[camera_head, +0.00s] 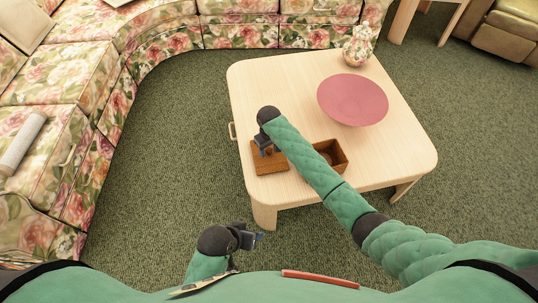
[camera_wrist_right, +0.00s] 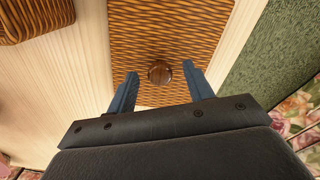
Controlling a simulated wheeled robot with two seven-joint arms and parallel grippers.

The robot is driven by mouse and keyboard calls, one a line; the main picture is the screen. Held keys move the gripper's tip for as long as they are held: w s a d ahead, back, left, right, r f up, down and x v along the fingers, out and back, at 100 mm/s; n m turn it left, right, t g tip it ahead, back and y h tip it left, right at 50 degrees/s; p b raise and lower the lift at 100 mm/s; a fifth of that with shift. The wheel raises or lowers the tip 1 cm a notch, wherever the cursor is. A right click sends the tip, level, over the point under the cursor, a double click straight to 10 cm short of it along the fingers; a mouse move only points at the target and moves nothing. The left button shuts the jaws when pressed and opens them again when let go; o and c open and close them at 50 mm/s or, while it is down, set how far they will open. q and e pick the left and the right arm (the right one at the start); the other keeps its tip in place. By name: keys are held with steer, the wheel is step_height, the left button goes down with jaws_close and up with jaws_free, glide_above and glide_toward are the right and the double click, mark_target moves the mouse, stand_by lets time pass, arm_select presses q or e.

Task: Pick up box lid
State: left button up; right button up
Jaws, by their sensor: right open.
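The box lid (camera_head: 268,166) is a flat brown woven rectangle lying on the table near its left front edge. In the right wrist view the lid (camera_wrist_right: 175,30) fills the middle, with a round brown knob (camera_wrist_right: 159,73). My right gripper (camera_head: 265,147) is over the lid; in the wrist view its two blue fingers (camera_wrist_right: 160,82) are open, one on each side of the knob, with gaps between. The brown box (camera_head: 342,161) stands open to the right of the lid, partly hidden by my right arm. My left gripper (camera_head: 256,238) is low in front of the table; its jaw opening is unclear.
A floral sofa (camera_head: 75,75) curves around the left and back. Green carpet (camera_head: 175,120) lies clear between sofa and table.

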steer(key=shift+f, duration=0.2)
jaws_close()
steer(key=shift+r, duration=0.1)
